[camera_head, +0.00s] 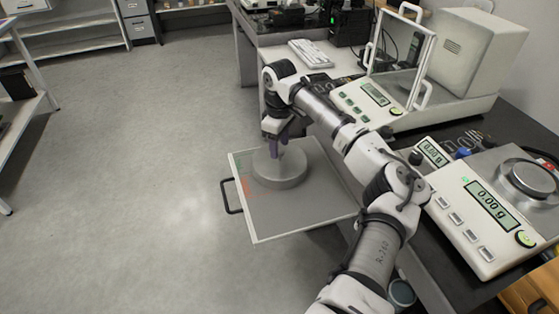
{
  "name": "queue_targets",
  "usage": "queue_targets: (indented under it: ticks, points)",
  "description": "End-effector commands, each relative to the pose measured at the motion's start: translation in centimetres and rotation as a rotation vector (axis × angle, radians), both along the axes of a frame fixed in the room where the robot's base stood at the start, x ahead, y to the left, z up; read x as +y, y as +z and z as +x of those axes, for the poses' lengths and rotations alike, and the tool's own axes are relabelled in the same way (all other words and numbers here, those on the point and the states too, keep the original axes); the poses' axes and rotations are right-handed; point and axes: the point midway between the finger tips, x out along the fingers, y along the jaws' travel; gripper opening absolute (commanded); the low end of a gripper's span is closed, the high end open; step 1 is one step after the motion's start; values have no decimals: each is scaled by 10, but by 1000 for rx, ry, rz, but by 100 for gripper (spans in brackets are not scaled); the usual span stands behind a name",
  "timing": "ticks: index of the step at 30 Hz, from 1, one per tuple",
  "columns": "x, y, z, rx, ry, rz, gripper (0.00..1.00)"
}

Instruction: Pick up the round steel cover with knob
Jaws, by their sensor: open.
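The round steel cover (284,180) is a grey, flat disc that lies on the pale pull-out board (300,212), near its far left corner. My gripper (275,155) points down over the top of the cover, with its purple fingers at the middle of the disc. The gripper is open. The fingers hide the knob, and I cannot tell whether they stand around it or touch it.
The board has a black handle (230,196) at its left edge and bare room in front. A balance with a glass door (402,62) and a scale reading 0.00 g (492,208) stand on the dark bench to the right. A keyboard (310,53) lies behind.

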Motion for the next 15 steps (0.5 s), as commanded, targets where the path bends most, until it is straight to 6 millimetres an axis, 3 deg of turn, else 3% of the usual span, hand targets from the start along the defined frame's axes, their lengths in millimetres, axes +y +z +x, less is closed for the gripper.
queue_targets:
  ticks: [5,12,15]
  points:
    - [0,-19,0,0,-1,0,49]
    - [0,-22,0,0,-1,0,49]
    - [0,-22,0,0,-1,0,39]
